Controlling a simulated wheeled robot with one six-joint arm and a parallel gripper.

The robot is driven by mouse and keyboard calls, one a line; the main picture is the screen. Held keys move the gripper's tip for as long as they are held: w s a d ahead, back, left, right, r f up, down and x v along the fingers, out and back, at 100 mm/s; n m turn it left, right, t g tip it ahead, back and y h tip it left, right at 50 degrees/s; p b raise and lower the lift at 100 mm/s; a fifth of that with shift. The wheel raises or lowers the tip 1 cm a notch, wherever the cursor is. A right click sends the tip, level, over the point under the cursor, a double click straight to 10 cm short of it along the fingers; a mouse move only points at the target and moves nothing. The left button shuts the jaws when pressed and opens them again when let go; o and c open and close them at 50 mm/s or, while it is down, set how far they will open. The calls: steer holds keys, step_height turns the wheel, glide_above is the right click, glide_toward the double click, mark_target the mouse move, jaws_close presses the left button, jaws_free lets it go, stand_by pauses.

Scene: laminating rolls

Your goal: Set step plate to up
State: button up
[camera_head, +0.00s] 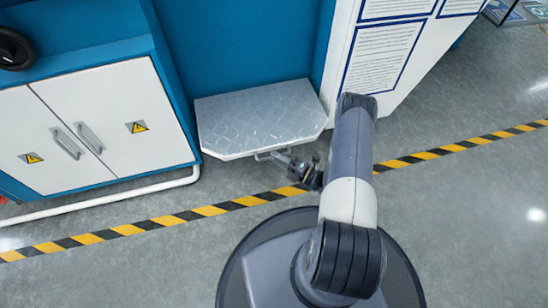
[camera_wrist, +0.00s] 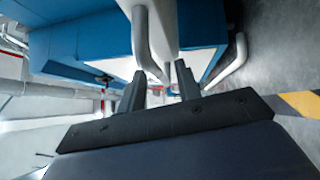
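The step plate (camera_head: 258,115) is a grey diamond-tread panel at the foot of the blue machine. It lies out roughly flat, its tread facing up. A grey bar handle (camera_head: 265,156) sits at its front edge. In the wrist view the bent handle tube (camera_wrist: 143,38) comes down near my fingers, and its other bend shows at the right. My gripper (camera_head: 290,162) is at the front edge, beside the handle. In the wrist view my gripper (camera_wrist: 161,92) has its two fingers apart, with the handle at their tips. I cannot tell whether they touch it.
A white double-door cabinet (camera_head: 105,120) stands to the left, with a white pipe (camera_head: 110,196) low along its front. A white panel with notices (camera_head: 378,58) stands to the right. A yellow-black floor stripe (camera_head: 210,210) crosses the open grey floor in front.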

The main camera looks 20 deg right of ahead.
steer(key=shift+x, duration=0.85)
jaws_close()
